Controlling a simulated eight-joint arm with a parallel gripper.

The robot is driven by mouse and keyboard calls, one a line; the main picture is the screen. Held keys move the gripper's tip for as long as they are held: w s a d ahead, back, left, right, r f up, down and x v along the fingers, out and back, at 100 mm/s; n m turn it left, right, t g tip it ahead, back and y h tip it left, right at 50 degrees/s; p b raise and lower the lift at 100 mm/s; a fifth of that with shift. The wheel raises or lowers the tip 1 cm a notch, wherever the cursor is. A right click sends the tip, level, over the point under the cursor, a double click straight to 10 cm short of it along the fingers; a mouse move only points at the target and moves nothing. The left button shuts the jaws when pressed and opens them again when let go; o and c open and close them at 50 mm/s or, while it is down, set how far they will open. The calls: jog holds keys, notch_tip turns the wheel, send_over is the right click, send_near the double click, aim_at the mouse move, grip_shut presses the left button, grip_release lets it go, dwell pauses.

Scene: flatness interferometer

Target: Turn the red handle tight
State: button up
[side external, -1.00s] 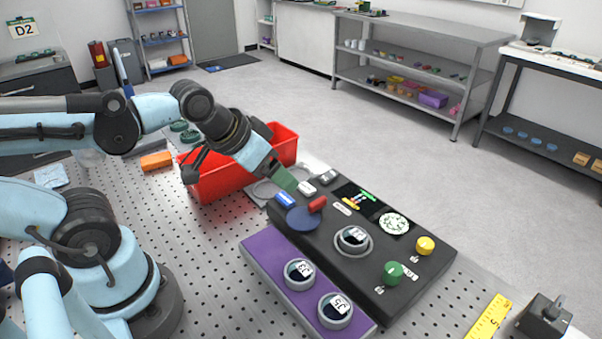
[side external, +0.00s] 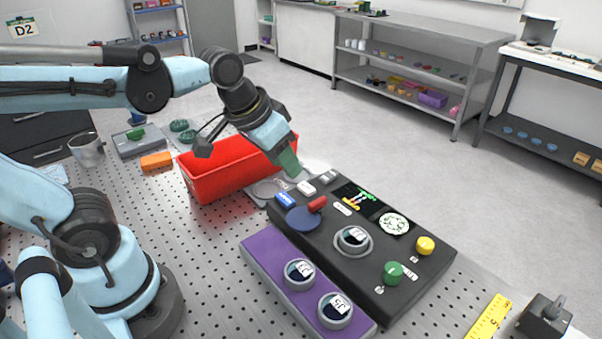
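The red handle (side external: 317,204) is a short bar on the black instrument panel (side external: 386,284), at the upper right edge of a dark blue disc (side external: 302,220). My gripper (side external: 290,164), with green fingertips, hangs above the panel's far left corner, up and left of the red handle and apart from it. The fingers are seen side-on and overlap, so I cannot tell whether they are open or shut. No object shows in them.
The panel also carries a blue-and-white label block (side external: 285,199), a green knob (side external: 393,273), a yellow knob (side external: 426,245) and a round port (side external: 353,240). A purple tray (side external: 262,263) holds two round parts in front. A red bin (side external: 215,178) stands close behind my gripper.

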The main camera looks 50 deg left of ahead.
aim_at(318, 200)
jog(key=w+d+r+g, duration=0.3)
jog(key=w+g, duration=0.2)
jog(key=w, duration=0.1)
notch_tip(318, 200, down, 12)
jog(key=shift+d+f, duration=0.1)
jog(key=shift+f, duration=0.05)
dwell(0.6)
grip_shut()
dwell(0.3)
